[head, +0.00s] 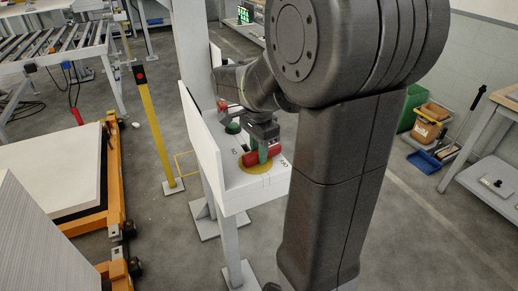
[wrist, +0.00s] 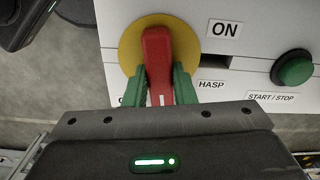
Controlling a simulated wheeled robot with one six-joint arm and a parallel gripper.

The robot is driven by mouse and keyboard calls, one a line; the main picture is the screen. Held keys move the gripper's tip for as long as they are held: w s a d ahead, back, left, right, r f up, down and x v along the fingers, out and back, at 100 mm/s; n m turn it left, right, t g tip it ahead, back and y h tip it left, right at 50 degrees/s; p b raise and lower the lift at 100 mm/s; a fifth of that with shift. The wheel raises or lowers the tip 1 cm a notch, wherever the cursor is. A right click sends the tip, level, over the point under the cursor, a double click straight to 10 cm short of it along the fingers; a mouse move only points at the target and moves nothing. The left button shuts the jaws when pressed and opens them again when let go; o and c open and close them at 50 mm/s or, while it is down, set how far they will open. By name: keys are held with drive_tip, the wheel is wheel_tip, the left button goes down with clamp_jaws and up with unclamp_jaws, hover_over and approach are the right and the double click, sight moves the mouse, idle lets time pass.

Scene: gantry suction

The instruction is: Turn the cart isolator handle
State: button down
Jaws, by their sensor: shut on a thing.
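The isolator handle is a red bar (wrist: 157,48) on a round yellow plate (wrist: 130,46), on the pale panel of a post-mounted box. In the wrist view it stands nearly upright, tilted slightly. My gripper (wrist: 160,82) has its green fingers on both sides of the red bar, shut on it. The ON label (wrist: 224,30) is right of the plate; another label at lower left is mostly hidden by a finger. In the head view, the red handle (head: 265,156) and yellow plate (head: 256,168) show below my gripper (head: 262,147).
A green START/STOP button (wrist: 292,68) and a HASP label (wrist: 211,85) sit right of the handle. In the head view, a yellow post (head: 158,130) and orange-framed cart (head: 116,190) stand left.

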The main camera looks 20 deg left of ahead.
sight(254, 151)
drive_tip(key=n+p, duration=0.1)
drive_tip(key=n, duration=0.3)
drive_tip(key=shift+a+r, duration=0.1)
drive_tip(key=shift+a, duration=0.1)
drive_tip(key=n, duration=0.2)
drive_tip(key=n+p, duration=0.1)
drive_tip(key=n, duration=0.1)
drive_tip(key=shift+w+a, duration=0.1)
drive_tip(key=shift+a, duration=0.1)
drive_tip(key=n, duration=0.2)
drive_tip(key=n+p, duration=0.1)
drive_tip(key=n, duration=0.1)
drive_tip(key=shift+a+n, duration=0.2)
drive_tip(key=shift+n, duration=0.1)
drive_tip(key=shift+s+a+n+p, duration=0.1)
drive_tip(key=shift+n+p, duration=0.05)
drive_tip(key=shift+n, duration=0.75)
drive_tip(key=shift+s+n+p, duration=0.1)
drive_tip(key=shift+n+p, duration=0.05)
drive_tip(key=shift+n, duration=0.75)
drive_tip(key=c, duration=1.2)
unclamp_jaws()
wheel_tip(254, 151, up, 14)
